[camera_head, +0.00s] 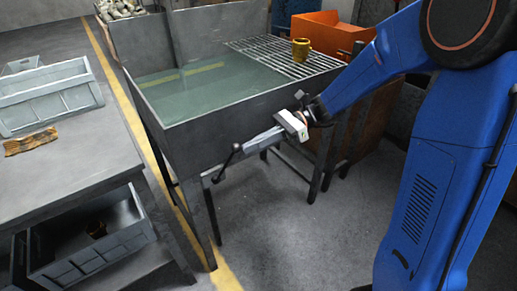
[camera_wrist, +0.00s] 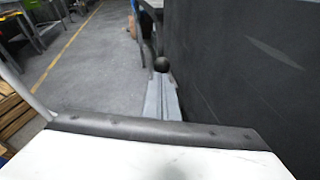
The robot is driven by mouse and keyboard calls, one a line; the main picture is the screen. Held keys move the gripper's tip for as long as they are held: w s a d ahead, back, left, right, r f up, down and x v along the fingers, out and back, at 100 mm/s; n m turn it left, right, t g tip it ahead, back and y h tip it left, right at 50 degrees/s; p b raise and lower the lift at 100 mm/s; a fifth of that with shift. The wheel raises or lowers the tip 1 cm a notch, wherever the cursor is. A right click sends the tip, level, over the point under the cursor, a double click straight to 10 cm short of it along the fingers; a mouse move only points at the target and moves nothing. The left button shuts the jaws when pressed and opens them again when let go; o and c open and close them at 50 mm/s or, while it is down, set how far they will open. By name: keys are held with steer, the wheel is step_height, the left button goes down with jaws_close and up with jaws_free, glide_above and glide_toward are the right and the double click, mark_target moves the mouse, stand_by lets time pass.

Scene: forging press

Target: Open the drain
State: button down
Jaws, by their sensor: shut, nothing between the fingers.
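The water tank (camera_head: 185,80) is a dark metal basin on legs, filled with greenish water. A dark drain lever (camera_head: 226,165) with a round black knob sticks out low at its front left corner. The knob also shows in the wrist view (camera_wrist: 161,64), just beyond my fingertips. My gripper (camera_head: 246,149) is shut and empty, its grey fingers pointing left along the tank's front wall. The fingertips are close beside the knob; I cannot tell whether they touch it. In the wrist view my gripper (camera_wrist: 160,82) runs alongside the tank wall (camera_wrist: 235,70).
An orange bin (camera_head: 330,33) stands behind. At left is a table (camera_head: 75,165) with a grey crate (camera_head: 50,97). The floor (camera_head: 285,235) before the tank is clear.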

steer(key=s+a+r+t+h, duration=0.2)
steer(key=s+a+r+h, duration=0.2)
steer(key=a, duration=0.2)
steer(key=shift+s+a+r+n, duration=0.15)
steer(key=shift+n, duration=0.25)
stand_by(0.5)
